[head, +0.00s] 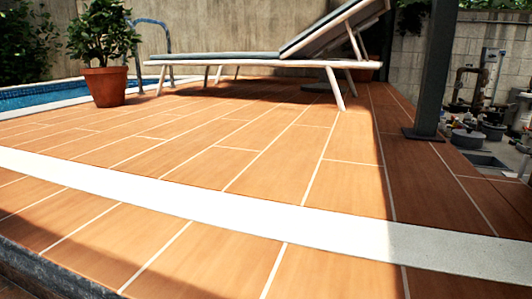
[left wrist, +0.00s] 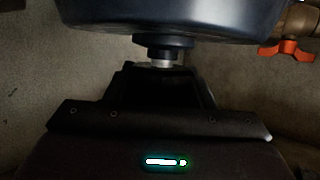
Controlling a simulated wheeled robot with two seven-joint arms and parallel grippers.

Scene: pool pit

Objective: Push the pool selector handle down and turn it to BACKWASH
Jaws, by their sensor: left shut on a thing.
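In the left wrist view a large dark blue-grey rounded body (left wrist: 190,20) fills the top, with a short dark collar and a silver stem (left wrist: 162,63) in its middle. It appears to be the selector valve; no BACKWASH label is readable. My left gripper (left wrist: 163,75) is dark and ends right at the stem. It is shut on what appears to be the selector handle, which is mostly hidden by the fingers. I cannot tell how the handle is turned or whether it is pressed down. My right gripper is in neither view.
An orange-red lever (left wrist: 288,50) sits on a pipe at the right of the wrist view. The head view shows a tiled deck (head: 250,150), a lounger (head: 220,58), a potted plant (head: 104,86), a dark post (head: 432,70), and pipework (head: 468,90) at the far right.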

